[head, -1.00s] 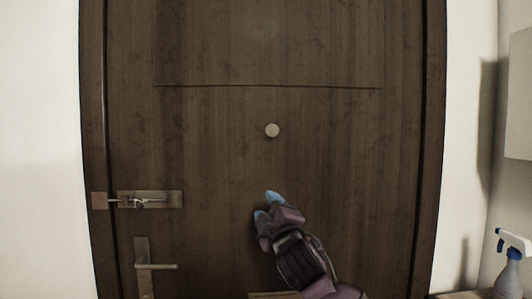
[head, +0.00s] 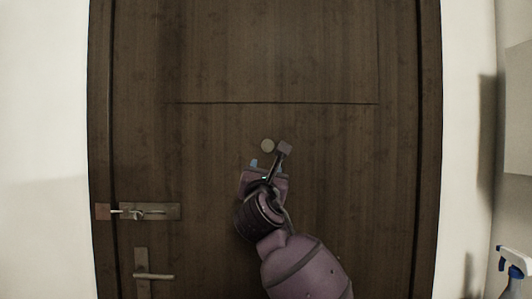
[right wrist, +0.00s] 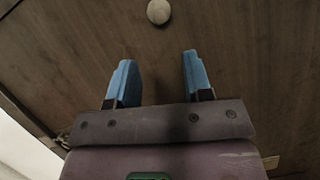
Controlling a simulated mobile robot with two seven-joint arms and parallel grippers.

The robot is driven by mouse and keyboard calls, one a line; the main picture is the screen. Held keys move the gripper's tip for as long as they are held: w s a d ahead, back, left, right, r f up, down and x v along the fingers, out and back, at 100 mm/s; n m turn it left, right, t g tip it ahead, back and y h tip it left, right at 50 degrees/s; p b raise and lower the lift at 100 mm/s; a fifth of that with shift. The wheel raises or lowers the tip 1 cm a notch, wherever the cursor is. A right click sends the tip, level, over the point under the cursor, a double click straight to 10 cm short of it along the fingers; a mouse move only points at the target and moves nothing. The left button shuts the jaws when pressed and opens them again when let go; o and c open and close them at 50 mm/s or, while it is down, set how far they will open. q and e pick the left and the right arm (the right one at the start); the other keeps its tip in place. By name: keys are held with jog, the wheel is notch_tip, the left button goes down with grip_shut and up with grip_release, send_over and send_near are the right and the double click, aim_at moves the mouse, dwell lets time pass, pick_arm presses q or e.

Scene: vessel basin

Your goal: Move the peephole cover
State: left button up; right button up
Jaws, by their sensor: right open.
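The peephole cover (head: 267,145) is a small round pale disc on the dark brown wooden door (head: 330,190), a little below a horizontal groove. It also shows at the top of the right wrist view (right wrist: 159,11), beyond my fingertips. My right gripper (head: 262,163) is just below the cover in the head view. In the right wrist view its two blue fingers (right wrist: 158,75) are apart with nothing between them, and the cover lies ahead of the gap, not touched there. In the head view the fingers are partly hidden by my wrist. My left gripper is not in view.
A metal slide latch (head: 150,211) and a lever handle (head: 153,276) are on the door's left side. A spray bottle (head: 513,270) stands at the lower right. The door face around the cover is clear.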

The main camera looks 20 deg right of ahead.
aim_at(267, 151)
jog(key=b+x, duration=0.1)
jog(key=x, duration=0.8)
jog(key=shift+x, duration=0.85)
jog(key=shift+c, duration=0.2)
